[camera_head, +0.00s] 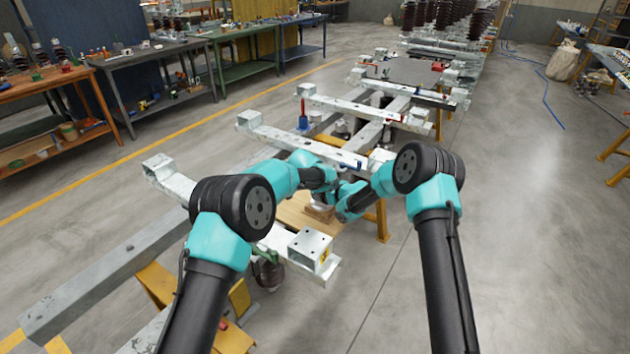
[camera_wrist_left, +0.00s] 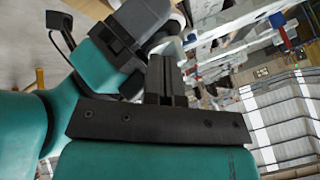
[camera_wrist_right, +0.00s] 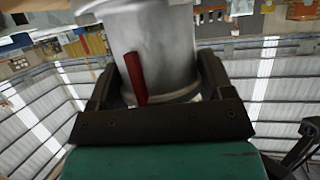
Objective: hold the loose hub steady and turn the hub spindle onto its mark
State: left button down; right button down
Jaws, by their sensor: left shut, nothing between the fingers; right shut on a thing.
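A smooth grey metal cylinder (camera_wrist_right: 155,45) with a red bar (camera_wrist_right: 136,77) on its side fills the top of the right wrist view. It looks like part of the hub; I cannot tell whether it is the hub body or its spindle. My right gripper (camera_wrist_right: 158,88) is shut on it, one black finger on each side. My left gripper (camera_wrist_left: 166,78) is shut and empty, its fingers together, close beside my teal right wrist in the left wrist view. In the head view both grippers meet over the frame, largely hidden by my arms. No alignment mark can be made out for certain.
Galvanized steel frames (camera_head: 320,108) run away from me on yellow stands. A wooden board (camera_head: 296,213) lies below my grippers. A box-section bracket (camera_head: 313,250) stands in front.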

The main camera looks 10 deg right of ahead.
pick_arm(q)
jog(key=shift+x, duration=0.8)
jog(key=shift+w+a+m+g+h, duration=0.15)
jog(key=shift+w+m+g+h, duration=0.1)
jog(key=shift+m, duration=0.3)
jog(key=shift+w+a+m+g+h, duration=0.1)
jog(key=shift+a+m+g+h, duration=0.15)
jog(key=shift+m, duration=0.3)
dwell(0.3)
jog(key=shift+w+a+m+g+h, duration=0.2)
jog(key=shift+w+m+g, duration=0.05)
jog(key=shift+w+m, duration=0.3)
jog(key=shift+w+a+m+g+h, duration=0.2)
jog(key=shift+w+a+m+g, duration=0.05)
jog(key=shift+w+m, duration=0.25)
jog(key=shift+s+d, duration=0.15)
jog(key=shift+d, duration=0.05)
dwell(0.5)
jog(key=shift+r, duration=0.1)
